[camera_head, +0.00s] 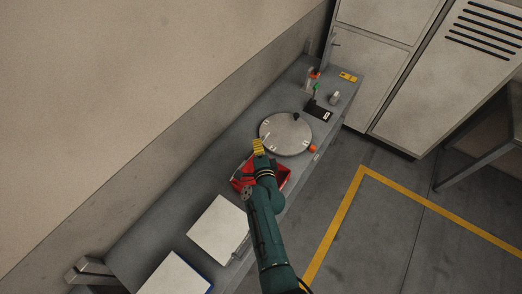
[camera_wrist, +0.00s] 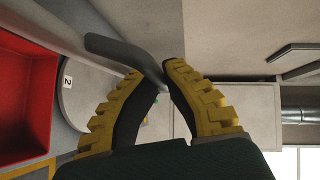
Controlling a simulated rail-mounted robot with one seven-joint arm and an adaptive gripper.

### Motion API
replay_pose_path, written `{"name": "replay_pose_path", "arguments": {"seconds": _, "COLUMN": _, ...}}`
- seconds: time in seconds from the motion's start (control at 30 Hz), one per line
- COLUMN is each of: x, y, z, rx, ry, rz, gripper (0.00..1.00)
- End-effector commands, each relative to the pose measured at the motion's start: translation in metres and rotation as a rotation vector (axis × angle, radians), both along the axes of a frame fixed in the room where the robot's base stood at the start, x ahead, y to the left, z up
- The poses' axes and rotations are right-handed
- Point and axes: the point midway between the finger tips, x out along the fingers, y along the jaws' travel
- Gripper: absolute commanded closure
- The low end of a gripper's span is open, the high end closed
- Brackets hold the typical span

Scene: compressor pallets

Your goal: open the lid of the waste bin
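My gripper (camera_head: 258,147) has yellow ribbed fingers with dark pads. In the head view it is above the bench, between the red box and the round grey disc. In the wrist view (camera_wrist: 163,84) its fingertips are close together, with the end of a grey curved bar (camera_wrist: 118,50) between them. The bar reaches out to the left, apart from the red box in the picture. I cannot make out a waste bin or its lid for certain. The red open-topped box (camera_head: 284,178) is partly hidden by my arm; it also shows in the wrist view (camera_wrist: 25,100).
The round disc (camera_head: 287,133) bears number labels, a dark knob and an orange-red part at its edge. White panels (camera_head: 218,230) lie on the near bench. A black tray (camera_head: 320,109), small bottles and a yellow item (camera_head: 348,77) stand beyond. Cabinets (camera_head: 380,55) close the far end.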

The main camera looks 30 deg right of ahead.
Motion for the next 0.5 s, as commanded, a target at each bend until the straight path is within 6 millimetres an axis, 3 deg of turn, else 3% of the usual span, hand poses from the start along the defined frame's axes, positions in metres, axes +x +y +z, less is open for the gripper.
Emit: {"name": "replay_pose_path", "arguments": {"seconds": 0.5, "x": 0.0109, "y": 0.0106, "z": -0.0022, "rx": 0.004, "ry": 0.011, "rz": 0.007, "gripper": 1.00}}
